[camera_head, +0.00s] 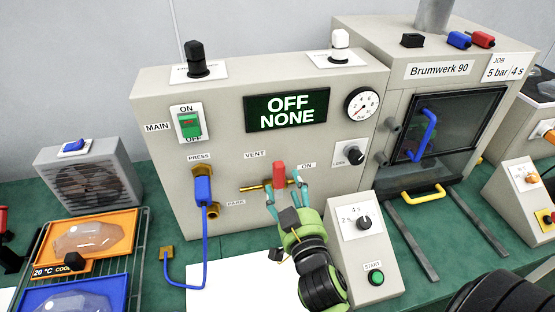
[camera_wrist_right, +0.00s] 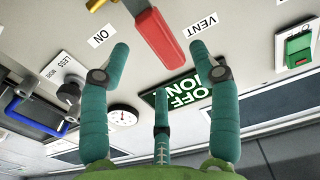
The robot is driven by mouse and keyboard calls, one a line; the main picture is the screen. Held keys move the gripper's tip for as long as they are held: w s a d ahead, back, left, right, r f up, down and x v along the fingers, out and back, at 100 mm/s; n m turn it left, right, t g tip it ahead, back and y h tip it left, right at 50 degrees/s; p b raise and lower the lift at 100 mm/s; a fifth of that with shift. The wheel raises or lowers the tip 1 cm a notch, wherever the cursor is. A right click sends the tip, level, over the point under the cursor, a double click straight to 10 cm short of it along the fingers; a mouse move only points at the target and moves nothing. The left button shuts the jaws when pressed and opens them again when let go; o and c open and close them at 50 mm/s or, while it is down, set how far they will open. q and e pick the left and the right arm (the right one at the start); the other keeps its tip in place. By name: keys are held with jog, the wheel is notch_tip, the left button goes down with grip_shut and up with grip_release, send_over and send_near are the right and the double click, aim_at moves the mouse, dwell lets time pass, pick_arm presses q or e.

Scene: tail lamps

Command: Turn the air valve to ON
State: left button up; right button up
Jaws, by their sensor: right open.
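The air valve has a red handle (camera_head: 279,174) on a brass pipe (camera_head: 253,188) on the grey panel's front. The handle stands nearly upright, between the VENT label (camera_head: 255,154) on the left and the ON label (camera_head: 307,165) on the right. My right gripper (camera_head: 285,192) is at the valve, its teal fingers spread open on both sides of it. In the right wrist view the red handle (camera_wrist_right: 166,38) lies between the spread fingertips, with gaps on both sides; I see no grip on it. The display (camera_head: 287,110) reads OFF NONE. My left gripper is not in view.
A blue hose plug (camera_head: 203,190) sits left of the valve at PRESS. A sloped START box (camera_head: 357,230) stands close right of my right arm. White paper (camera_head: 230,285) lies in front.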

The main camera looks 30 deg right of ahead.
aim_at(283, 177)
jog(key=shift+w+r, duration=0.25)
jog(key=shift+r, duration=0.2)
jog(key=x, duration=0.1)
jog(key=p+x, duration=0.1)
jog(key=x, duration=0.1)
jog(key=p+x, duration=0.1)
jog(key=x, duration=0.1)
jog(key=shift+w+d+f, duration=0.15)
jog(key=shift+f, duration=0.2)
grip_shut()
